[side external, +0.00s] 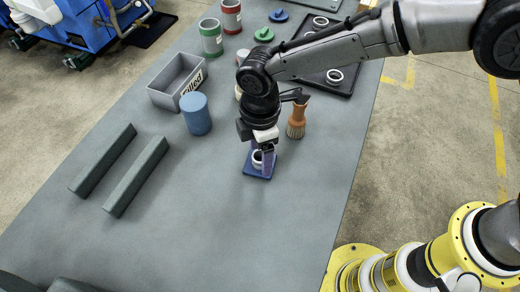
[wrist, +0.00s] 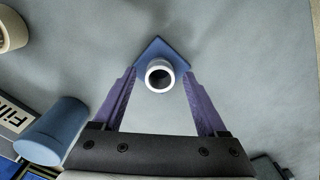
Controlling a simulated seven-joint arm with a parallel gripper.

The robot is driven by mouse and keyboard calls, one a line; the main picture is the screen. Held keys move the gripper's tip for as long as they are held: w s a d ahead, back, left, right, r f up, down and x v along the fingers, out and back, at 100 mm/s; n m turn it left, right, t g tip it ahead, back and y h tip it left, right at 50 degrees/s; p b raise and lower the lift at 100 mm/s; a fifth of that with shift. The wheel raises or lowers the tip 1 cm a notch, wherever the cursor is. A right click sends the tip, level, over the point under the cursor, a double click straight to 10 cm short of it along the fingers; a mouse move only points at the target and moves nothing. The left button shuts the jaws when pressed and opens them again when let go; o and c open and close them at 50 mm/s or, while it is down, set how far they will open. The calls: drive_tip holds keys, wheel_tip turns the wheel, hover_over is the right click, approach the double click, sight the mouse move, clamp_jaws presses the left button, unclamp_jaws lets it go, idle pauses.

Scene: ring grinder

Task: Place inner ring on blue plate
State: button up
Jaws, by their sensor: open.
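The inner ring (wrist: 159,74) is a small white ring with a dark bore. In the wrist view it is over the blue plate (wrist: 162,50), between my two purple fingers. In the side view the ring (side external: 257,157) shows at the blue plate (side external: 257,174), partly behind a finger. My gripper (wrist: 160,78) is open, with a visible gap between the ring and each finger. In the side view my gripper (side external: 258,165) points down at the plate. I cannot tell for sure whether the ring rests flat on it.
A brown-handled brush (side external: 298,120) stands close behind my gripper. A blue cylinder (side external: 196,114) and a grey labelled bin (side external: 178,82) are to the left. Two dark bars (side external: 136,177) lie at the left. A black tray (side external: 318,72) with rings is at the back. The table front is clear.

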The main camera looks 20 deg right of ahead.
sight(260, 156)
wheel_tip(260, 156, up, 12)
drive_tip(key=shift+r, duration=0.2)
idle(0.4)
drive_tip(key=s+d+r+m+t+y, duration=0.1)
drive_tip(key=d+r+m, duration=0.35)
drive_tip(key=d, duration=0.55)
drive_tip(key=s+d+r+m+t, duration=0.1)
drive_tip(key=d+r+m, duration=0.3)
drive_tip(key=d, duration=0.6)
drive_tip(key=s+d+f+m+t+h, duration=0.1)
drive_tip(key=s+d+f+m+t, duration=0.1)
drive_tip(key=s+d+m, duration=0.7)
drive_tip(key=s+d+t, duration=0.1)
drive_tip(key=s+d, duration=0.6)
drive_tip(key=shift+s+d+t, duration=0.2)
drive_tip(key=shift+s+t, duration=0.1)
